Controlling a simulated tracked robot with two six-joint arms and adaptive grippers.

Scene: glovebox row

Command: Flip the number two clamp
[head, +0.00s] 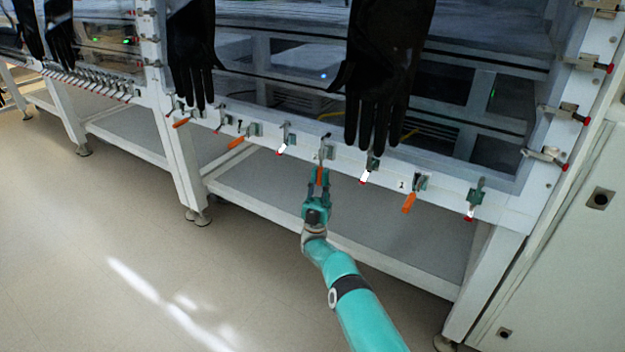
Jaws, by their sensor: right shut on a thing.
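A clamp (325,152) with an orange handle sits on the white lower rail of the glovebox, in the middle of the view. My right gripper (318,190) is shut on its orange handle (320,174), coming from below. The gripper hides the handle's lower end. I cannot read a number at this clamp. To its right, another clamp with an orange handle (409,202) hangs beside a label "1" (401,184). My left gripper is not in view.
Further orange-handled clamps are to the left (237,142). Black gloves (385,70) hang just above the rail. A grey shelf (260,195) lies below; the floor (120,240) at left is clear.

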